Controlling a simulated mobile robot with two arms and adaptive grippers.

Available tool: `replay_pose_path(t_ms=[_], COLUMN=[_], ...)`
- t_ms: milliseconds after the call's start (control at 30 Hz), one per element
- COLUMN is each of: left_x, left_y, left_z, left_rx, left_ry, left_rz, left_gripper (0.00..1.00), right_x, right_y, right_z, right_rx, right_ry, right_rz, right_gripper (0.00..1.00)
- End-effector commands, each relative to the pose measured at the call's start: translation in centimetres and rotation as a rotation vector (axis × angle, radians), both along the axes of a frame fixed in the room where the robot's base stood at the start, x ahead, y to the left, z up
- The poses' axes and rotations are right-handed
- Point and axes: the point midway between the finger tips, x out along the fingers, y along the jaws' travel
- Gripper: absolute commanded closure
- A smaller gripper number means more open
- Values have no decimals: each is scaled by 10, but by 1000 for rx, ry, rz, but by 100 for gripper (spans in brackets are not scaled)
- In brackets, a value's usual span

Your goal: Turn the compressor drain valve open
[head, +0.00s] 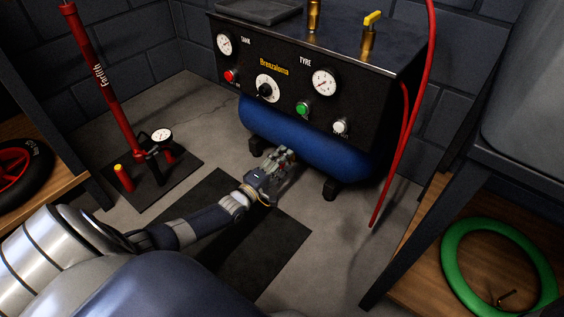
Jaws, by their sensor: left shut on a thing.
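The compressor has a black control panel (290,88) above a blue tank (300,138). My left gripper (283,157) is at the lower front of the tank, with its fingers close to the underside. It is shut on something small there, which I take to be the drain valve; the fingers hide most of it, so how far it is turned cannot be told. A brass fitting with a yellow lever (371,30) stands on top of the compressor, apart from my gripper. My right gripper is not in view.
A red floor pump (108,88) stands on a dark mat at left. A red hose (405,130) hangs at the compressor's right side. A wooden shelf with a green tyre (462,285) is at lower right. A wheel (20,165) lies on the left shelf.

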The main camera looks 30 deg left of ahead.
Motion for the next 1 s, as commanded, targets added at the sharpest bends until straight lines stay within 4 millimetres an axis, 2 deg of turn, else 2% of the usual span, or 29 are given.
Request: replay_pose_path(t_ms=[467, 500, 567, 1000], left_x=[1, 1, 1, -4], left_y=[3, 3, 3, 1], left_z=[1, 1, 1, 0], left_rx=[-11, -11, -11, -11], left_ry=[1, 1, 1, 2], left_rz=[4, 5, 4, 1], left_gripper=[73, 40, 28, 28], right_x=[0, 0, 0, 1], right_y=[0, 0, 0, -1], right_z=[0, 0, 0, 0], right_rx=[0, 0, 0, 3], right_ry=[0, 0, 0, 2], right_rz=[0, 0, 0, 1], right_gripper=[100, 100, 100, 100])
